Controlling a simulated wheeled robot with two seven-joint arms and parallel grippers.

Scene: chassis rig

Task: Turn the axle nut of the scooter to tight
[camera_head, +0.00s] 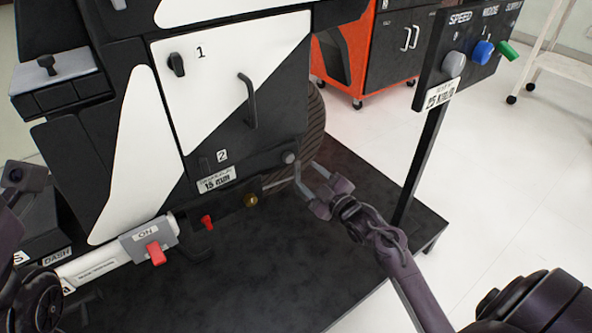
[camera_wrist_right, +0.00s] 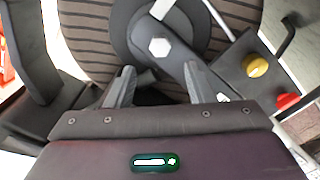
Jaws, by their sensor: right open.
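The axle nut (camera_wrist_right: 159,47) is a pale hexagon at the middle of a dark round hub (camera_wrist_right: 135,32) in the right wrist view. A pale bar runs upward from beside the nut. My right gripper (camera_wrist_right: 163,84) is open and empty, its two fingers apart, with the nut above the gap between their tips in that view. In the head view my right gripper (camera_head: 309,174) is beside the lower right of the scooter body (camera_head: 215,100), near the wheel (camera_head: 313,125). I cannot make out the nut there. Only my left arm's links show at the left edge.
A dark arm with a yellow knob (camera_wrist_right: 255,66) and red knob (camera_wrist_right: 288,102) is close on the right in the wrist view. A control post (camera_head: 425,145) stands right of my right gripper. The black platform (camera_head: 300,270) has free room in front.

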